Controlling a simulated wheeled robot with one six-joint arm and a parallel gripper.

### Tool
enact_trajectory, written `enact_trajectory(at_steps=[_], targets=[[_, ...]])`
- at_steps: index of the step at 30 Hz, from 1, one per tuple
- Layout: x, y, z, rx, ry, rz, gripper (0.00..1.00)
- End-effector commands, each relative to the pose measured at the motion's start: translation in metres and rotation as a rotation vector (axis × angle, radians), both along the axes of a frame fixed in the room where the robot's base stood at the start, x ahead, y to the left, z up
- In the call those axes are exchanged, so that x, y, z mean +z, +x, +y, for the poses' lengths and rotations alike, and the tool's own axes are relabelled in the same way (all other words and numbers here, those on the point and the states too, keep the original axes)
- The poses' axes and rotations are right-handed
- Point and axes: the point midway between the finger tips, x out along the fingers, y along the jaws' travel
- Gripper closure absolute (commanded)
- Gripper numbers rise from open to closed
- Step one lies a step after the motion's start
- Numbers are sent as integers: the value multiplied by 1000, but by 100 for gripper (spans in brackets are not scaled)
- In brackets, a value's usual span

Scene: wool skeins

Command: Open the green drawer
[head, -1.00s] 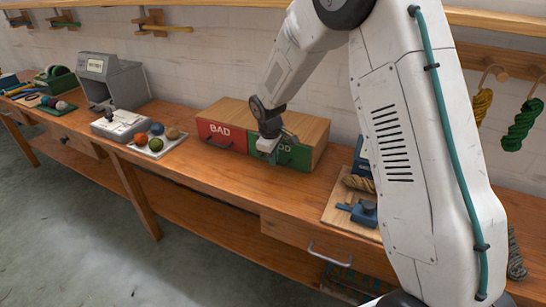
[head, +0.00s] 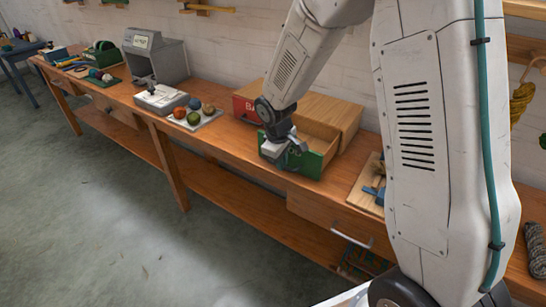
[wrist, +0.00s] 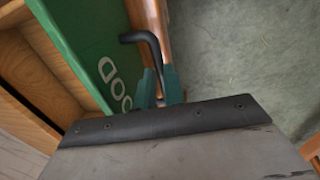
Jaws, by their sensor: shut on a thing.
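The green drawer (head: 311,163) is pulled out from the wooden drawer box (head: 334,110), and its open wooden inside shows in the head view. In the wrist view its green front (wrist: 85,42) fills the upper left, with part of its white lettering visible. My gripper (head: 272,153) is at the drawer front in the head view. In the wrist view my gripper (wrist: 158,88) is shut on the dark handle (wrist: 146,42); one end of the handle sticks out past the fingers. The red drawer (head: 246,108) beside it is closed and partly hidden by my arm.
A tray with several wool balls (head: 194,116) and a scale (head: 160,99) stand to the left on the bench. A wooden board with a blue tool (head: 374,191) lies to the right. The floor (head: 110,220) in front is clear.

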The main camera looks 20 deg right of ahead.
Motion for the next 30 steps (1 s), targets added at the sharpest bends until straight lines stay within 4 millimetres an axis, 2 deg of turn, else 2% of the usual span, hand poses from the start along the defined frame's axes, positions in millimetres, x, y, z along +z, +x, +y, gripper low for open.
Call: enact_trajectory(at_steps=[8,9,11,19,22,30], targets=[[1,0,-2,-4,0,-1,100],[1,0,-2,-4,0,-1,84],[1,0,-2,-4,0,-1,67],[1,0,-1,-3,0,0,67],[6,-1,0,-3,0,-2,67],[50,-5,7,-2,0,-5,67]])
